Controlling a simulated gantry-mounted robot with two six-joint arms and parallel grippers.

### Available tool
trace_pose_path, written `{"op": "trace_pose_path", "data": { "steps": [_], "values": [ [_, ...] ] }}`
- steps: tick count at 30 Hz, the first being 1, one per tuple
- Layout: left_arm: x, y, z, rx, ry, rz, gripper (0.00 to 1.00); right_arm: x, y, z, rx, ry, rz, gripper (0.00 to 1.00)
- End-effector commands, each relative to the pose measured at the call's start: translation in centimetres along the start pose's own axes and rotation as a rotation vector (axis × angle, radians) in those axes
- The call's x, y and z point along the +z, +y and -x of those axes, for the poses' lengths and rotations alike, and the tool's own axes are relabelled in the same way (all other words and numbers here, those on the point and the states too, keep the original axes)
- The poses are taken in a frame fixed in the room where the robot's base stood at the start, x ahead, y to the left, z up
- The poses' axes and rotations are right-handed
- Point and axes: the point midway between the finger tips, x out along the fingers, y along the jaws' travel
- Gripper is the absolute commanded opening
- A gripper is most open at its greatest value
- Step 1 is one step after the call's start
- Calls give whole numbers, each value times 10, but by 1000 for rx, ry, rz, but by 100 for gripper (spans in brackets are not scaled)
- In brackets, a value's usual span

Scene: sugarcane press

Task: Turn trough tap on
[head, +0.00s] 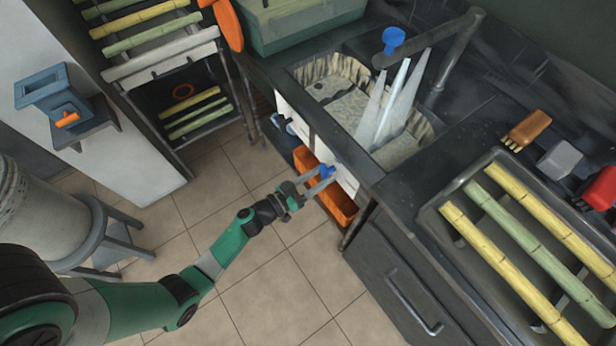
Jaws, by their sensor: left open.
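My left gripper (319,182) is at the white front panel below the counter. Its two fingers are open and reach to a small blue knob (327,171); I cannot tell whether they touch it. A second blue knob (289,125) sits further left on the same front. A grey pipe tap (460,52) with a blue handle (393,36) stands over the stone-lined trough (416,158). Pale, see-through streaks (393,100) run down from the pipe into the trough. Which blue knob belongs to the trough tap is unclear. My right gripper is not in view.
An orange bin (338,203) is under the counter, close to my left gripper. A tray (448,232) of cane pieces lies on the right counter beside several small blocks. A cane rack (160,60) and a stool (110,240) stand left. The tiled floor between is open.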

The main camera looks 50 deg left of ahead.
Motion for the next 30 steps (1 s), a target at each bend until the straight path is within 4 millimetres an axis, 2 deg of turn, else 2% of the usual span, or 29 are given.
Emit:
{"op": "trace_pose_path", "data": {
  "steps": [9,15,24,25,27,30],
  "values": [
    [-5,0,71,-9,-2,3,52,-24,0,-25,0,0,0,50],
    [-2,0,103,-6,-1,1,52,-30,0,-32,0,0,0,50],
    [0,0,108,0,0,-1,52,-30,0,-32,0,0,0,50],
    [0,0,108,0,0,-1,50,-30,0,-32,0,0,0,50],
    [0,0,108,0,0,-12,38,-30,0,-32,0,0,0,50],
    [2,-5,108,-24,-10,-105,38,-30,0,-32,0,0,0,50]
  ]
}}
